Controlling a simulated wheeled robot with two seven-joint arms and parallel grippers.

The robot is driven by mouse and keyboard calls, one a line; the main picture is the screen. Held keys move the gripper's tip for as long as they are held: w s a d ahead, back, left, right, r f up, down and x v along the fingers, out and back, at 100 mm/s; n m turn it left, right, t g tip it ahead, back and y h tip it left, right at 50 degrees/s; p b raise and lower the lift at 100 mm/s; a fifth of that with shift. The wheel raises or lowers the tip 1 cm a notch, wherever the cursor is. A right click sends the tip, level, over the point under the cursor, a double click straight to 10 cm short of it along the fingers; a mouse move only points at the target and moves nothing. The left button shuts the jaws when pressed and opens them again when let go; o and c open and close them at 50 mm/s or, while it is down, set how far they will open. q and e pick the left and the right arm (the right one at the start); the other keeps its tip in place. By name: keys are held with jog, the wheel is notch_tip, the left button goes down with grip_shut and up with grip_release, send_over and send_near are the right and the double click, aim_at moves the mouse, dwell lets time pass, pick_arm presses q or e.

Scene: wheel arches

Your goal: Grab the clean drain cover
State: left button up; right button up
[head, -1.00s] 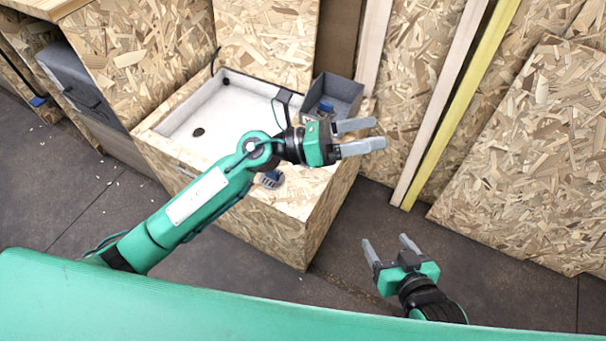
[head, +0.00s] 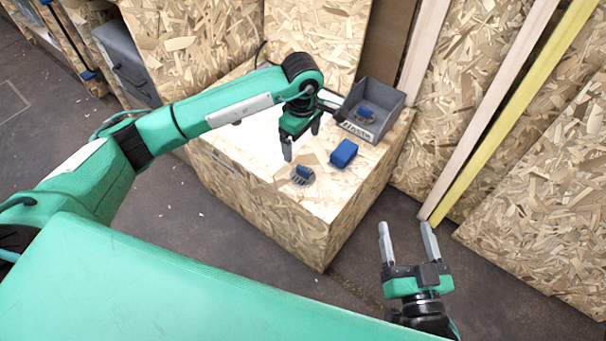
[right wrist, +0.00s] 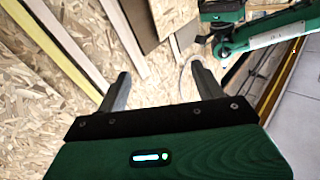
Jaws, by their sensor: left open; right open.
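A similar grey and blue piece (head: 365,112) sits inside the grey bin (head: 383,96). I cannot tell from the picture which one is clean. My left gripper (head: 302,142) is open and empty, pointing down just behind the cover on the bench top, apart from it. My right gripper (head: 406,228) is open and empty over the floor, right of the bench; its fingers also show in the right wrist view (right wrist: 160,75).
A blue block (head: 343,153) lies on the bench top (head: 318,198) between the cover and the bin. Chipboard panels (head: 545,190) and upright planks (head: 490,125) stand at the right.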

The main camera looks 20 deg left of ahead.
aim_at(303, 168)
pick_arm(q)
notch_tip(303, 168, down, 6)
jog(key=shift+f+b, duration=0.25)
jog(key=shift+b, duration=0.25)
jog(key=f, duration=0.1)
jog(key=f+b, duration=0.1)
jog(key=f, duration=0.3)
jog(key=shift+s+d, duration=0.25)
jog(key=shift+s, duration=0.1)
jog(key=shift+f, duration=0.4)
jog(key=c, duration=1.1)
pick_arm(e)
jog(key=d+r+t, duration=0.3)
jog(key=r+t, duration=0.4)
jog(key=r, duration=0.4)
jog(key=shift+w+d+y, duration=0.2)
jog(key=shift+y, duration=0.2)
pick_arm(q)
jog(key=shift+r, duration=0.1)
